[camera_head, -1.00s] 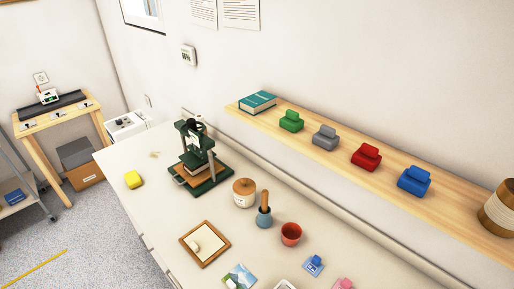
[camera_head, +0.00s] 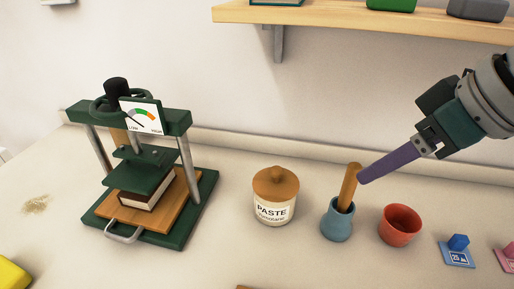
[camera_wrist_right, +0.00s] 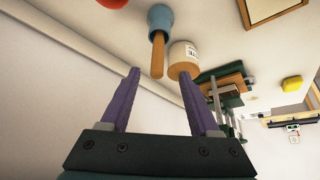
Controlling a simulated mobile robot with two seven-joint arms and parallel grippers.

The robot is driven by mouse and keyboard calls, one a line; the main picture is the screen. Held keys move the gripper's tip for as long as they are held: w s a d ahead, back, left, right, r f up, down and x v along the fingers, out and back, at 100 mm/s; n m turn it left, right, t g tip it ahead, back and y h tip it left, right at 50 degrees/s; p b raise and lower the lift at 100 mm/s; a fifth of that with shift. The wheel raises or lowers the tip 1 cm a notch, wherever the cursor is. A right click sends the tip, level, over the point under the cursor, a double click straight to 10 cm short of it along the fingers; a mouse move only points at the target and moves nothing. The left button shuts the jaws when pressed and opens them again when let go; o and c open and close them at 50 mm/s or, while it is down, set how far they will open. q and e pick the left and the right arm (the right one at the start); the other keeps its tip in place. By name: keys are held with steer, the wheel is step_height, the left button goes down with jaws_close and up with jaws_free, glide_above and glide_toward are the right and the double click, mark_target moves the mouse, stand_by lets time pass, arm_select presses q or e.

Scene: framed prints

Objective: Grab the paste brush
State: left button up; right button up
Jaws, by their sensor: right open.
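The paste brush (camera_head: 348,188) stands handle up in a small blue pot (camera_head: 337,222), leaning slightly right. Only its wooden handle shows; its lower end is hidden in the pot. My right gripper (camera_head: 364,176) comes in from the upper right, its purple fingertips close beside the upper handle. In the right wrist view my right gripper (camera_wrist_right: 159,72) is open. The handle (camera_wrist_right: 158,52) points in between the fingertips there, and no grip on it shows. The blue pot (camera_wrist_right: 160,18) is beyond. My left gripper is not in view.
A lidded paste jar (camera_head: 274,201) stands left of the pot and a red cup (camera_head: 400,226) right of it. A green press (camera_head: 190,205) is farther left. A wooden shelf (camera_head: 340,17) overhangs the back. Small blue and pink items lie at right.

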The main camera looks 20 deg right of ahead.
mark_target(350, 185)
steer(key=b+x, duration=0.1)
steer(key=x, duration=0.8)
steer(key=shift+w+d+f, duration=0.1)
steer(key=shift+d+f, duration=0.05)
jaws_close()
stand_by(0.4)
